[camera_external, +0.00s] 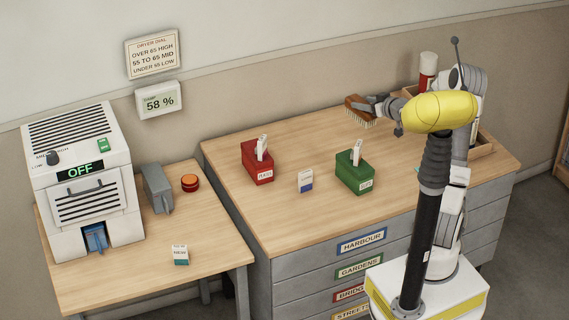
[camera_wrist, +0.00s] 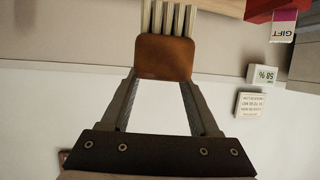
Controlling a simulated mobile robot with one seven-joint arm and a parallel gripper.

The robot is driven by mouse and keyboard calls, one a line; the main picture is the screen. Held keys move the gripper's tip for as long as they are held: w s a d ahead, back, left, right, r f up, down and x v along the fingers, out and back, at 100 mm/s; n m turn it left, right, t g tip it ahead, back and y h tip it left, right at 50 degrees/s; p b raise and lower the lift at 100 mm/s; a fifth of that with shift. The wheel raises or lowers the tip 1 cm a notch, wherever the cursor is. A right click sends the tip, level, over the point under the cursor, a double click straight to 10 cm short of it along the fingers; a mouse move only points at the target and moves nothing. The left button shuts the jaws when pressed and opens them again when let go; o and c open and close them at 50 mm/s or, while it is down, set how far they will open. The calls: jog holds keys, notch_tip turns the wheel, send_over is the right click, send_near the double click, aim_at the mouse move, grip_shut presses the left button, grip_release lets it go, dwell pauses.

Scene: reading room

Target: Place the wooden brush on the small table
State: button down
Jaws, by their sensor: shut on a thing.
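The wooden brush (camera_external: 358,105), with a brown block and pale bristles, is in the grip of my gripper (camera_external: 377,106) above the back right of the drawer cabinet's wooden top. In the wrist view the brush (camera_wrist: 164,60) sits between the two fingers of my gripper (camera_wrist: 163,78), bristles pointing to the top of the picture. The lower wooden table (camera_external: 212,232) at the left looks like the small table. It is well away from the brush.
On the small table stand a white dryer (camera_external: 80,175) reading OFF, a grey box (camera_external: 158,188), a red button (camera_external: 190,183) and a card (camera_external: 180,255). A red box (camera_external: 257,163), green box (camera_external: 354,174) and small card (camera_external: 306,181) stand on the cabinet top (camera_external: 300,230). A wooden tray (camera_external: 483,151) is behind my arm.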

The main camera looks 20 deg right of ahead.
jog(key=s+d+f+n+y, duration=0.3)
jog(key=s+d+f, duration=0.4)
jog(key=d+f, duration=0.3)
jog(key=shift+g, duration=0.4)
jog(key=shift+w+a+f+b, duration=0.6)
jog(key=shift+w+a+f, duration=0.7)
jog(key=shift+f, duration=0.25)
jog(key=shift+w+a+f+b, duration=0.65)
jog(key=shift+w+a+f, duration=0.6)
jog(key=shift+f, duration=0.35)
jog(key=shift+w+a+f+b, duration=0.6)
jog(key=shift+w+a+f, duration=0.7)
jog(key=shift+f, duration=0.25)
jog(key=shift+d, duration=0.15)
jog(key=shift+f, duration=0.15)
jog(key=shift+c, duration=2.1)
grip_release()
